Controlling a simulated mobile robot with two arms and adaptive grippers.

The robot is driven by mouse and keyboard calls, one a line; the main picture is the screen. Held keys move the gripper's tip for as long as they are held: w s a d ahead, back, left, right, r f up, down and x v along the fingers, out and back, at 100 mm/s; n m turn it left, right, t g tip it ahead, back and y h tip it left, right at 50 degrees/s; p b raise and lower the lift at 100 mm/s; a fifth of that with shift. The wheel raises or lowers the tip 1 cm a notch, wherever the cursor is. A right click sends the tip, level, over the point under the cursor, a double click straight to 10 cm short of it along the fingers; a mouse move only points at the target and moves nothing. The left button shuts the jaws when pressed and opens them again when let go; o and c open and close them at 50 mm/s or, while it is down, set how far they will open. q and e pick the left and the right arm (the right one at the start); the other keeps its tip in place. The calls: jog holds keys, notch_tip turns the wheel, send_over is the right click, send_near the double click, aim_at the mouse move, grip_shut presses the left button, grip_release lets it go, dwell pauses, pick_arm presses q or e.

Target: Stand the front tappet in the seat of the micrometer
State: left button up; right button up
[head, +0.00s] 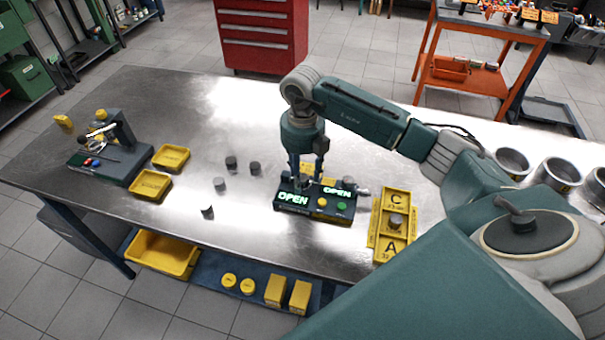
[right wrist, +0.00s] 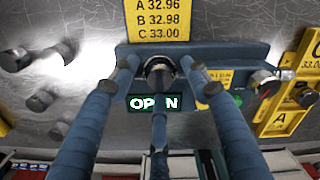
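The micrometer (head: 316,200) is a dark blue-grey block on the bench with lit OPEN displays; it also shows in the right wrist view (right wrist: 212,103). My right gripper (head: 307,178) points straight down over it. In the right wrist view its fingers (right wrist: 160,82) are spread around a dark round tappet (right wrist: 160,70) with a shiny rim, apparently upright at the seat. Gaps show between tappet and fingers; its base is hidden. Other tappets stand left of the micrometer: the nearest (head: 207,212), a middle one (head: 219,184), and two behind (head: 231,162) (head: 254,168). My left gripper is out of view.
A yellow lettered tray (head: 393,250) with a tappet (head: 396,221) in it lies close right of the micrometer. Metal cylinders (head: 513,164) stand at right. The bench's back middle is clear.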

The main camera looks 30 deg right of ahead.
jog(key=shift+r, duration=0.2)
notch_tip(320, 180, up, 12)
jog(key=shift+f, duration=0.2)
jog(key=shift+f, duration=0.1)
dwell(0.6)
